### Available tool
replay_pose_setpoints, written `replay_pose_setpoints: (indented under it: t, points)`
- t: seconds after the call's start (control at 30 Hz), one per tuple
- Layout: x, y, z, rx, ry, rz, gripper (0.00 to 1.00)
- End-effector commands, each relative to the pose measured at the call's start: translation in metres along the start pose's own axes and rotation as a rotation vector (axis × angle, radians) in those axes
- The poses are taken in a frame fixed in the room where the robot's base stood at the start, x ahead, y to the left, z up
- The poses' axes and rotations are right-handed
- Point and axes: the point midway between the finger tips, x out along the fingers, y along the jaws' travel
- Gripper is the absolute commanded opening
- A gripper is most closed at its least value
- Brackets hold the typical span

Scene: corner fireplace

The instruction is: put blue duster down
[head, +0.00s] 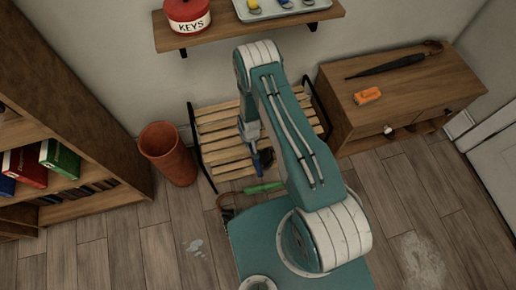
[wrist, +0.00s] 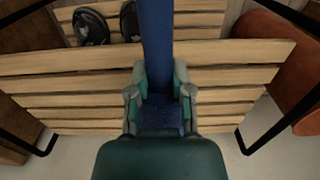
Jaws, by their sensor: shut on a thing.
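My gripper (wrist: 161,95) is shut on the blue duster (wrist: 157,40), a long blue strip running up between the two fingers in the wrist view. In the head view the duster (head: 266,160) shows small and dark blue at the end of my arm. It is over the slatted wooden bench (head: 218,126), whose slats fill most of the wrist view (wrist: 60,92). I cannot tell whether the duster touches the slats. My arm hides part of the bench in the head view.
Dark shoes (wrist: 91,25) sit on the bench slats. A terracotta pot (head: 168,155) stands left of the bench. A wooden cabinet (head: 350,120) with an orange box (head: 367,96) and a dark umbrella (head: 385,66) stands right. A green item (head: 264,188) lies in front of the bench.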

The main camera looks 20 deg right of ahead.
Motion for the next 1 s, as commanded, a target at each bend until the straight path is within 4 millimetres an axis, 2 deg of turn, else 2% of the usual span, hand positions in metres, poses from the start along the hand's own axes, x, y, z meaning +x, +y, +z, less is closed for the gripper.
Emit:
replay_pose_setpoints:
  t: [0.1,0.37,0.53,0.9,0.93,1.0]
  points:
    - [0.019,0.015,-0.004,0.002,0.000,0.000,0.00]
    - [0.041,0.034,-0.009,0.002,0.000,-0.001,0.00]
    - [0.065,0.032,-0.009,-0.001,-0.001,0.000,0.00]
    - [0.070,0.032,-0.010,-0.001,0.001,0.000,0.00]
    - [0.070,0.032,-0.010,-0.001,0.001,0.000,0.37]
    - [0.070,0.032,-0.010,-0.001,0.000,0.000,0.63]
